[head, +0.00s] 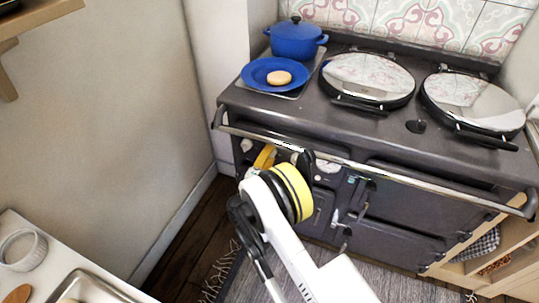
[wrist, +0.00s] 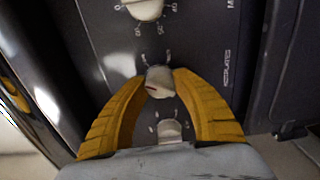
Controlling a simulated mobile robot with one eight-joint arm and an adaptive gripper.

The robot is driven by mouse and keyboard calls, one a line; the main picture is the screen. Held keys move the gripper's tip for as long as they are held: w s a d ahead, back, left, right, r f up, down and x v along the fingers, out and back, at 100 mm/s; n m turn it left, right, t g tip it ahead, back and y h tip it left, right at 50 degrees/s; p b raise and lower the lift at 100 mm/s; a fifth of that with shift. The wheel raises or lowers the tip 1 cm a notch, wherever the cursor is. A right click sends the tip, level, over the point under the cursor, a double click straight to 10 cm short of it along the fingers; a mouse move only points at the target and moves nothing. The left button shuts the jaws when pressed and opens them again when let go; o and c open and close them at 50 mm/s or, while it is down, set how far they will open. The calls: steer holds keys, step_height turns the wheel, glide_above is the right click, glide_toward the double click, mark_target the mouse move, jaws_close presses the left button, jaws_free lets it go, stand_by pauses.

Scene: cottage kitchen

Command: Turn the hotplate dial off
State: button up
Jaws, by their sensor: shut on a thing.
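The hotplate dial (wrist: 158,84) is a small pale metal knob on the dark stove's front panel, in the middle of the wrist view, near the lettering HOTPLATES. My gripper (wrist: 160,77) has its two yellow fingers on either side of this dial and is shut on it. A dark mark shows on the dial's face; its exact setting is too small to read. In the head view my gripper (head: 265,157) is at the left of the stove front (head: 310,150), under the rail, and my arm hides the dial.
A larger numbered dial (wrist: 147,8) sits above the held one, and another small knob (wrist: 169,131) lies between my fingers below it. A metal rail (head: 380,170) runs across the stove front. A blue pot (head: 296,40) and blue plate (head: 258,82) stand on top.

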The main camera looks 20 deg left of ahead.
steer(key=n, duration=0.5)
steer(key=shift+w+d+r+n, duration=0.1)
steer(key=shift+d+n, duration=0.05)
steer(key=shift+n, duration=0.15)
stand_by(0.4)
steer(key=o, duration=1.2)
